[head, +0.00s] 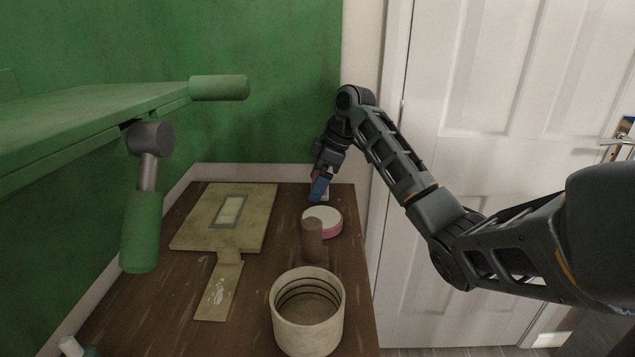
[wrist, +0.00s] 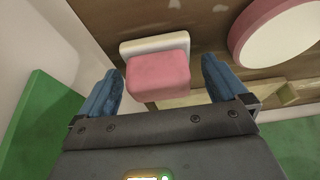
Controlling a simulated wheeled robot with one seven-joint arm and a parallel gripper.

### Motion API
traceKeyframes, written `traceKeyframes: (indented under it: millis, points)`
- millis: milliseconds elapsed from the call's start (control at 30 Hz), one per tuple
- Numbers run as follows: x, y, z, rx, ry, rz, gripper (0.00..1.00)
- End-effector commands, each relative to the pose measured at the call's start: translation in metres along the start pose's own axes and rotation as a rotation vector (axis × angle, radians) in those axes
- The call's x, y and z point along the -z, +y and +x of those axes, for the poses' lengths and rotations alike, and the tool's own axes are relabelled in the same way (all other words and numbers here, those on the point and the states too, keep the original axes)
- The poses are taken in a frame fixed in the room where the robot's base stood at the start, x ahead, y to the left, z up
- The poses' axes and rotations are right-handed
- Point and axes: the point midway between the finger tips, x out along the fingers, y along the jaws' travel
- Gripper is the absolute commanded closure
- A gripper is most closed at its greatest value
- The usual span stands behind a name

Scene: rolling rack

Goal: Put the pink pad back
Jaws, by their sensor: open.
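A pink block with rounded edges (wrist: 158,76), which looks like the pink pad, sits against a flat white piece (wrist: 150,46) in the wrist view. My gripper (wrist: 161,68) is open, with one blue finger on each side of the pink block and a visible gap to both. In the head view my gripper (head: 320,188) is low at the far right corner of the brown tabletop, and its fingers mostly hide the block. A round pink-sided thing with a white top (head: 322,219) lies just in front of my gripper; it also shows at the upper right of the wrist view (wrist: 280,38).
A brown cylinder (head: 312,241) and a cream pot (head: 307,315) stand nearer on the tabletop (head: 255,290). A tan board (head: 190,233) and a narrow strip (head: 215,296) lie left. A green shelf (head: 90,115) overhangs at left.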

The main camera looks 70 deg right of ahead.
Motion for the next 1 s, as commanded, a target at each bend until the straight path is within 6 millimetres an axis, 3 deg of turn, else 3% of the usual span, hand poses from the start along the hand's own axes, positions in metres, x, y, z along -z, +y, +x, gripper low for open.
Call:
traceKeyframes:
  millis: [500, 700, 1000]
  points:
    - [0.0, 0.001, -0.098, -0.004, -0.001, 0.001, 0.01]
    - [0.0, 0.001, -0.115, -0.002, 0.0, 0.0, 0.01]
    - [0.0, 0.0, -0.118, 0.0, 0.001, 0.001, 0.01]
